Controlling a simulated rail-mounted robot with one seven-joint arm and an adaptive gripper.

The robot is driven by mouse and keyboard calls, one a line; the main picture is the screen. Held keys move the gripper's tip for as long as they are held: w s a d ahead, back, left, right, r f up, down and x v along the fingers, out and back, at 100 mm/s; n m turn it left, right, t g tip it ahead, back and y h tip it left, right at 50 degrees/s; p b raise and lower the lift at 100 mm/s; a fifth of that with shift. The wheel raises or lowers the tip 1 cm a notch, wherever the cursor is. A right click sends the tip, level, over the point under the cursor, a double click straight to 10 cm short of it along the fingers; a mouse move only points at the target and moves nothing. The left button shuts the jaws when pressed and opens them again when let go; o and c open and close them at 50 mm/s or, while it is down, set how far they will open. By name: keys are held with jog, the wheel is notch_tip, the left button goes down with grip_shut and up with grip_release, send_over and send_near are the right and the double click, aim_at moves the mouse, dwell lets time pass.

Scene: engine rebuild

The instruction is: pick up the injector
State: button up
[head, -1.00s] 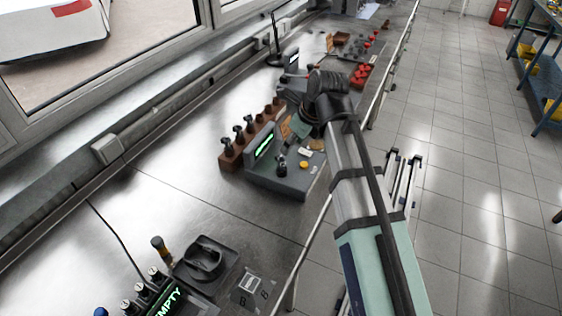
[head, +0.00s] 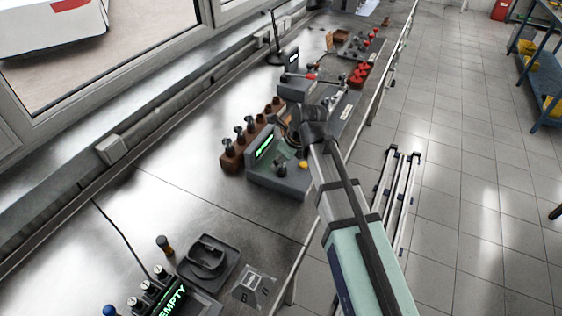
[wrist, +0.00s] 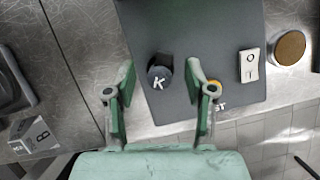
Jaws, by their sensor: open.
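A dark round-topped part marked K (wrist: 158,78), which looks like an injector, stands in the grey tester (wrist: 205,25) with the green display. In the head view it shows as a small dark shape (head: 281,168) on the tester (head: 262,183). My gripper (wrist: 160,92) is open, with its two green fingers apart on either side of the K part and nothing between them held. I cannot tell whether the fingertips are level with it. In the head view my wrist hides most of the gripper. Several similar parts stand in a brown rack (head: 232,160) behind the tester.
A round tan-topped thing (wrist: 290,47) is farther right. A dark tray (head: 208,259) and an EMPTY-display unit (head: 172,302) stand at front left. Bare bench (head: 190,195) lies between.

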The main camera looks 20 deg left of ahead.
jog(key=shift+a+f, duration=0.2)
jog(key=shift+f, duration=0.35)
grip_shut()
jog(key=shift+r, duration=0.15)
